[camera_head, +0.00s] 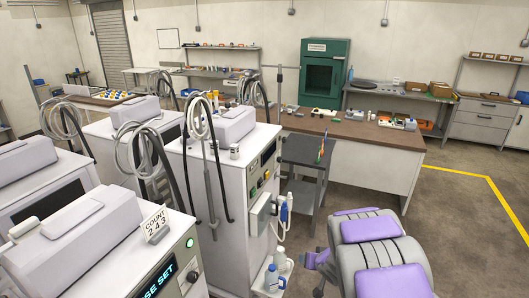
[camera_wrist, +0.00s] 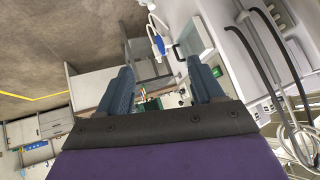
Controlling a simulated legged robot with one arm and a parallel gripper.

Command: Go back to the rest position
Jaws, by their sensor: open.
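My gripper (camera_wrist: 161,84) shows in the wrist view, with its two blue-grey fingers wide apart. Nothing is held between the fingers. The wrist view is turned over, with floor at the upper left. A white machine with hoses (camera_wrist: 265,50) is at its right side. I cannot make out my gripper in the head view.
White dialysis machines with hoses (camera_head: 230,165) fill the left. A count card (camera_head: 156,222) stands on the nearest one. A dark cart (camera_head: 305,152) stands before a brown-topped workbench (camera_head: 345,130). Floor beyond is clear.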

